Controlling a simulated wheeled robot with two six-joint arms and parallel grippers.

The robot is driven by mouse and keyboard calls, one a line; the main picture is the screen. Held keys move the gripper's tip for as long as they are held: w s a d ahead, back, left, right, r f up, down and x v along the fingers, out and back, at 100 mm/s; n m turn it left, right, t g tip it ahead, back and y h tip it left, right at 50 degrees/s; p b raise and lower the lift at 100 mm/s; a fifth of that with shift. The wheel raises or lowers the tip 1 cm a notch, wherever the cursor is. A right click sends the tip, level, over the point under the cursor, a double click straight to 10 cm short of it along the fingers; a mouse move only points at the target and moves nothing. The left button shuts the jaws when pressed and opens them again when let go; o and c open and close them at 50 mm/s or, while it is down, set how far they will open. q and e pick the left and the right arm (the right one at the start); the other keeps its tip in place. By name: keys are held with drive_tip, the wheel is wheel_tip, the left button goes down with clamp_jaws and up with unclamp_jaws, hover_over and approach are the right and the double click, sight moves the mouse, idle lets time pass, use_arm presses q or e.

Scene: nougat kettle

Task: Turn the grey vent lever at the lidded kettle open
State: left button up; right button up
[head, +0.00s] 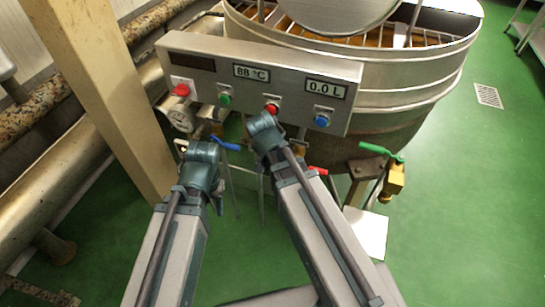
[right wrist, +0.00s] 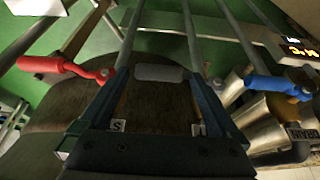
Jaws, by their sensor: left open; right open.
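A short grey lever handle (right wrist: 160,73) shows in the right wrist view, ahead of and between the fingers of my right gripper (right wrist: 157,88). The gripper is open; I cannot tell whether either finger touches the handle. In the head view my right wrist hides the jaws and that handle. The steel kettle (head: 400,95) stands at the upper right, with a round grey lid (head: 335,12) over part of its top. My left gripper (head: 184,148) is open and empty in front of the control panel (head: 290,75), near a gauge.
A red lever (right wrist: 75,70) is left of my right gripper and a blue lever (right wrist: 275,84) is right of it. A green lever (head: 376,149) sits by a brass valve. A beige post (head: 105,95) and pipes stand at left.

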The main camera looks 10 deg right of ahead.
clamp_jaws()
idle(0.3)
